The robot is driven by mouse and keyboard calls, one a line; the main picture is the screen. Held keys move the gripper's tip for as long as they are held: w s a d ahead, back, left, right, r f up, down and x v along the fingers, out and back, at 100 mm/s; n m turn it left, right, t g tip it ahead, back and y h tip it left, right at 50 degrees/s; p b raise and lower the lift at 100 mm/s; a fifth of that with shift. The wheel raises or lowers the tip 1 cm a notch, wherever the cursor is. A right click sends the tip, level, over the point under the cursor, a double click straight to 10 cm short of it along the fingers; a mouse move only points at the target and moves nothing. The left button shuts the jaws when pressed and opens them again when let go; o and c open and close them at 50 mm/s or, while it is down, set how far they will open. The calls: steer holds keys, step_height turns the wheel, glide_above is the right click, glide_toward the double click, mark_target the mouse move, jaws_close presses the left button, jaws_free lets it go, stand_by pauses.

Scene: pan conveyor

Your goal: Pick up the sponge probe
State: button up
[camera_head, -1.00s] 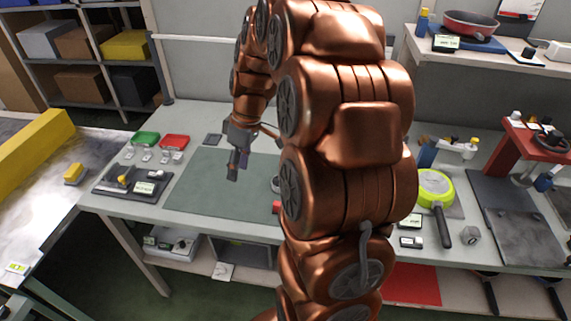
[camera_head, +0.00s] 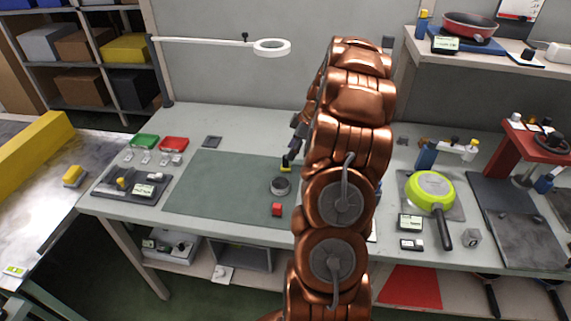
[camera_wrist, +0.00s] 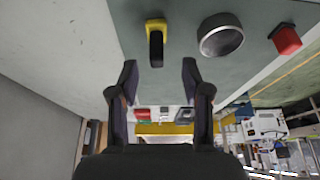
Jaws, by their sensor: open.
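A small yellow-and-black piece, which looks like the sponge probe (camera_wrist: 156,42), lies on the green mat ahead of my gripper (camera_wrist: 160,74) in the wrist view. Its black end points toward the gap between my fingers. My gripper is open and empty, with the fingers apart on either side of that line and short of the piece. In the head view the yellow of the piece (camera_head: 286,169) shows just below my gripper, which is partly hidden by my arm.
A round grey dish (camera_head: 280,186) and a red block (camera_head: 277,209) sit close by on the green mat (camera_head: 215,185). A ring lamp (camera_head: 272,47) hangs above the back. A green pan (camera_head: 431,188) stands right. The mat's left part is clear.

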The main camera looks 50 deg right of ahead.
mark_target(286, 167)
steer(key=shift+p+x, duration=1.4)
steer(key=shift+x, duration=1.5)
steer(key=shift+w+d, duration=0.15)
steer(key=shift+c, duration=0.3)
jaws_close()
